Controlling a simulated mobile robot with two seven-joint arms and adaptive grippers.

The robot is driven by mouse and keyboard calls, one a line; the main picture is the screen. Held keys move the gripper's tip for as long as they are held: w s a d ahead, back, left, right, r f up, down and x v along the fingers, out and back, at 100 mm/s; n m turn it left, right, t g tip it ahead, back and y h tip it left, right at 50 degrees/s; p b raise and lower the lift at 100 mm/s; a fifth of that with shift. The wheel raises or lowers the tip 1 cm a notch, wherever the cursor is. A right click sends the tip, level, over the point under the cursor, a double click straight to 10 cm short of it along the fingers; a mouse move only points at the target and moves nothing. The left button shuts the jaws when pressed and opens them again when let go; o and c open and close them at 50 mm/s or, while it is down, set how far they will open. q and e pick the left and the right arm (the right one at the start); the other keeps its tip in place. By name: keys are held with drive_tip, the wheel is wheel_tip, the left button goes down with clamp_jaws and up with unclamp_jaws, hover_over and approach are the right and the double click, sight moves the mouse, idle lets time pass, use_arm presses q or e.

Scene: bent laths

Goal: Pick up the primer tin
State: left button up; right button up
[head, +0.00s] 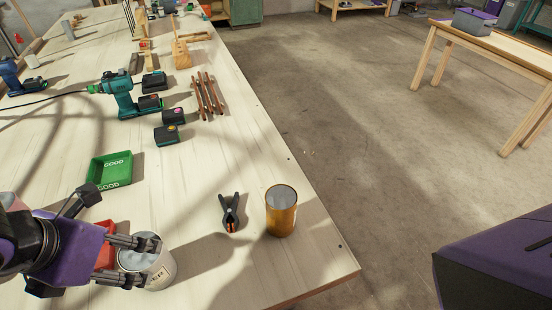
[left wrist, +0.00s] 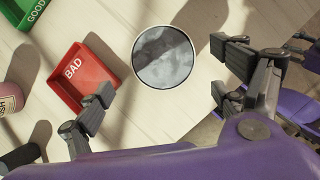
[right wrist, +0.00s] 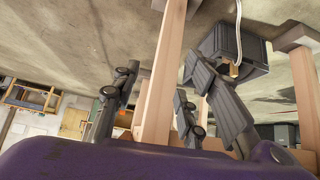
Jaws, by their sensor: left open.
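The primer tin (head: 160,272) seems to be the pale, open-topped tin at the near left of the bench in the head view; its label is only partly readable. In the left wrist view its round rim and grey inside (left wrist: 163,57) show from above. My left gripper (head: 147,261) is open at the tin, its fingers overlapping it in the head view. In the left wrist view the tin lies between and beyond the fingertips, with visible gaps; contact is not seen. My right gripper (right wrist: 160,68) is open and empty, away from the bench, with its fingers apart.
A red BAD tray (left wrist: 82,78) is close left of the tin. An orange tin (head: 281,222) and black clamp (head: 231,212) stand to its right near the bench edge. A green GOOD tray (head: 110,170) lies behind. A wooden table leg (right wrist: 163,75) shows behind my right fingers.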

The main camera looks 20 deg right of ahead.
sight(135, 254)
use_arm(q)
drive_tip(key=shift+w+f, duration=0.2)
drive_tip(key=shift+x, duration=1.25)
drive_tip(key=x, duration=0.3)
drive_tip(key=shift+s+d+f, duration=0.25)
drive_tip(key=shift+f, duration=0.15)
drive_tip(key=shift+w+d+f, duration=0.15)
drive_tip(key=shift+w+f, duration=0.1)
drive_tip(key=shift+f, duration=0.25)
use_arm(e)
drive_tip(key=shift+a, duration=0.4)
use_arm(q)
drive_tip(key=c, duration=1.6)
drive_tip(key=shift+r, duration=0.1)
drive_tip(key=shift+c, duration=0.6)
use_arm(e)
drive_tip(key=shift+a+r, duration=0.1)
drive_tip(key=shift+a, duration=0.15)
use_arm(q)
drive_tip(key=shift+w+r, duration=0.1)
use_arm(e)
drive_tip(key=shift+w+r, duration=0.1)
